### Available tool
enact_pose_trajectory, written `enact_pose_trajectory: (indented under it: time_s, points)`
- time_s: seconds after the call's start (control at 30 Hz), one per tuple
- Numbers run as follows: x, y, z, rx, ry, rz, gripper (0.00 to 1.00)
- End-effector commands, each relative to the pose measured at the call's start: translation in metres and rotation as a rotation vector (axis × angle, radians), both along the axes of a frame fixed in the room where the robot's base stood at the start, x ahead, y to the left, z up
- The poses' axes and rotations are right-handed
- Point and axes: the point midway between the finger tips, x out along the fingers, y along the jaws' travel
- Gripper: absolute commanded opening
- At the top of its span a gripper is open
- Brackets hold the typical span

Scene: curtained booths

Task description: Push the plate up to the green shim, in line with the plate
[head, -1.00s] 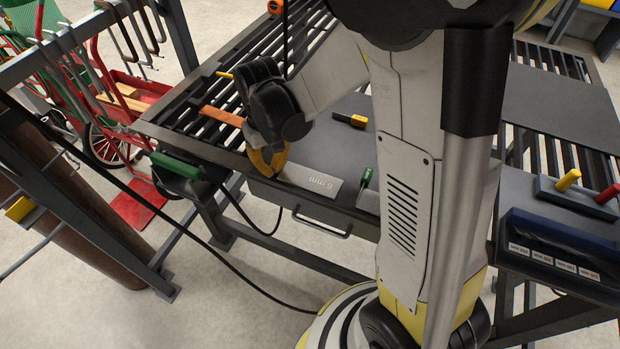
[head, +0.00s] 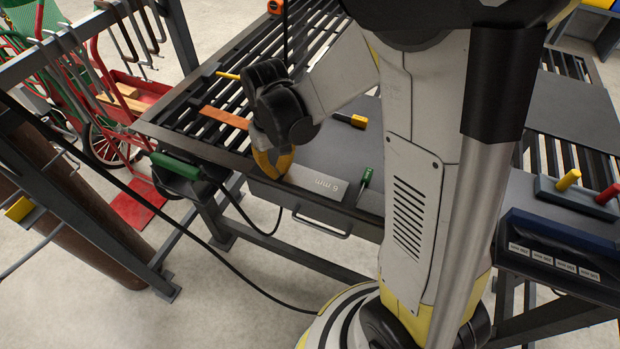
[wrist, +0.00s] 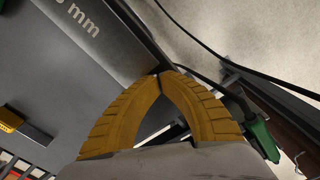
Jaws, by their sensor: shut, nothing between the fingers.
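The plate (head: 322,180) is a light grey flat piece marked "6 mm", lying near the front edge of the bench in the head view. It also shows at the top of the wrist view (wrist: 112,42). The green shim (head: 365,175), with its green handle upright, stands just right of the plate; I cannot tell whether they touch. My gripper (head: 272,174) is shut and empty, its yellow fingers down at the plate's left end. In the wrist view the fingertips (wrist: 160,74) meet right beside the plate's end; contact is not clear.
A yellow-and-black tool (head: 350,120) lies behind the plate. An orange-brown strip (head: 224,117) lies on the slats to the left. A green-handled tool (head: 176,165) hangs at the bench's left corner. A block with yellow and red pegs (head: 575,195) stands far right.

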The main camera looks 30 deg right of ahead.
Motion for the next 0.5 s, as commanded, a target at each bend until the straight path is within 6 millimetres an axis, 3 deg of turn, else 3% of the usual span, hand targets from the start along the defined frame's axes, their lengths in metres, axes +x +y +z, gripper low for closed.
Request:
enact_pose_trajectory:
  time_s: [0.5]
  points:
    - [-0.0067,-0.0046,-0.0001,0.000,0.000,-0.001,0.00]
